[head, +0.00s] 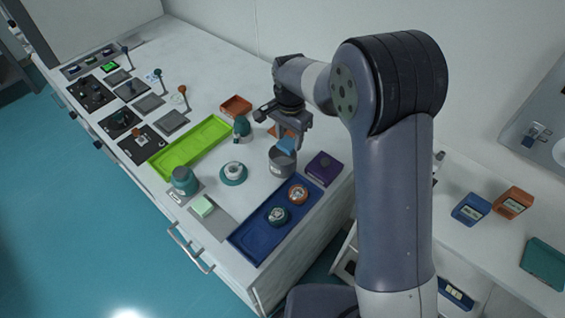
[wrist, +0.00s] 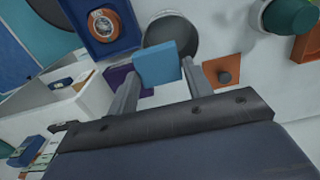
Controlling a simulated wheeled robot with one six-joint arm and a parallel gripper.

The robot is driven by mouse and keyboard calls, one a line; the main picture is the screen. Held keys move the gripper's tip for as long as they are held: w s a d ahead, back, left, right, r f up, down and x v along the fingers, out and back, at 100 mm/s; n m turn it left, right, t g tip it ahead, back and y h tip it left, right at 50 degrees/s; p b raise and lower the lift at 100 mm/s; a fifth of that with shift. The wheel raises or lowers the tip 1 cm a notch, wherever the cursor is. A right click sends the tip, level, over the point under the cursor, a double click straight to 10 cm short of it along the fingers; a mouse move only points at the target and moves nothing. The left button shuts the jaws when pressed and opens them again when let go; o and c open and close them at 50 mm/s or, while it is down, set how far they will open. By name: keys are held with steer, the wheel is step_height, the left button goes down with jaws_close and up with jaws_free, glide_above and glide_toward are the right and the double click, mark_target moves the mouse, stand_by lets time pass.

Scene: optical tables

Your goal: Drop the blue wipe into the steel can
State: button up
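The blue wipe (head: 287,146) is a flat light-blue block held between the fingers of my gripper (head: 287,137). It also shows in the wrist view (wrist: 157,65), with a finger of my gripper (wrist: 158,75) against each side. The steel can (head: 281,165) is a grey, open round can standing on the table, directly below the wipe in the head view. In the wrist view the can (wrist: 190,35) shows its open mouth behind the wipe, which overlaps its lower left rim. The can's floor is partly hidden, and the exact height of the wipe over the rim is unclear.
A purple box (head: 323,168) stands close right of the can. A blue tray (head: 270,224) with two round items lies in front. A teal-topped container (head: 241,128) and a green tray (head: 190,147) are to the left. An orange plate (wrist: 222,72) lies beside the can.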

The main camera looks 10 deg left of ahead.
steer(key=o, duration=0.4)
step_height(320, 180, up, 11)
steer(key=shift+f+b, duration=0.1)
steer(key=shift+b, duration=0.75)
step_height(320, 180, down, 10)
steer(key=shift+f+p, duration=0.1)
steer(key=shift+p, duration=0.85)
step_height(320, 180, up, 4)
steer(key=p, duration=0.3)
steer(key=shift+r+p, duration=0.3)
steer(key=shift+r, duration=0.25)
